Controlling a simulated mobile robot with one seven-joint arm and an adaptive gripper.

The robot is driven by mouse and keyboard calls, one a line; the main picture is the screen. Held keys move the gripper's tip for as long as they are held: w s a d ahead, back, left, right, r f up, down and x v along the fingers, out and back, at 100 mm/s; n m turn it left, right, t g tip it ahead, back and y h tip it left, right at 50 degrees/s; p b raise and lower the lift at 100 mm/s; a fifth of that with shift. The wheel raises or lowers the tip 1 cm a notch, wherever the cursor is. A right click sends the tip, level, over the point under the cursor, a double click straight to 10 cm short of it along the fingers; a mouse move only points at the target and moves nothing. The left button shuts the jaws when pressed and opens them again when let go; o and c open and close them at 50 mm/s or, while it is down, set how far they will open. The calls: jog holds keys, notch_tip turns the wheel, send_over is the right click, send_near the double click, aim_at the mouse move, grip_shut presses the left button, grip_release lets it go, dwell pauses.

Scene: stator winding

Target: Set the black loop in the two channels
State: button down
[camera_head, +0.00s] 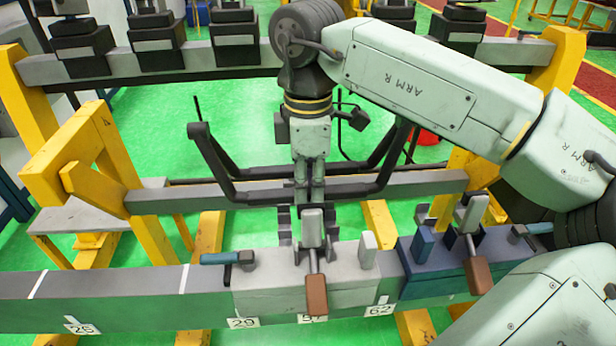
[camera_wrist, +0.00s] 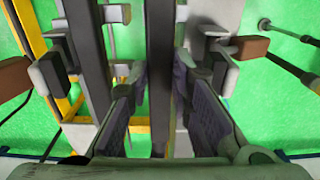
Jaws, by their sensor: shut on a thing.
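The black loop (camera_head: 212,160) is a dark bent bar with raised ends, spread left and right of my gripper (camera_head: 309,228) in the head view. My gripper points down and is shut on the loop. In the wrist view, a dark straight side of the loop (camera_wrist: 159,35) runs between the fingers of my gripper (camera_wrist: 159,80). The fingertips are partly hidden behind a clamp in the head view. The two channels cannot be clearly made out; a grey block (camera_head: 265,292) with upright posts and a blue block (camera_head: 410,282) sit on the front beam.
Toggle clamps with brown handles (camera_head: 316,293) (camera_head: 479,275) stand close to my gripper. A grey rail (camera_head: 165,201) crosses behind the front beam (camera_head: 130,310). Yellow frames (camera_head: 85,150) rise at the left and right. Dark blocks (camera_head: 157,40) line the back beam.

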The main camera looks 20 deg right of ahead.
jog(key=shift+f+b, duration=0.3)
jog(key=shift+f, duration=0.65)
jog(key=shift+f+b, duration=0.2)
jog(key=shift+b, duration=0.6)
jog(key=shift+f, duration=0.15)
jog(key=shift+f+b, duration=1.55)
jog(key=shift+b, duration=0.2)
jog(key=shift+f+b, duration=0.75)
jog(key=shift+b, duration=0.1)
jog(key=shift+d+r, duration=0.1)
jog(key=shift+r, duration=0.05)
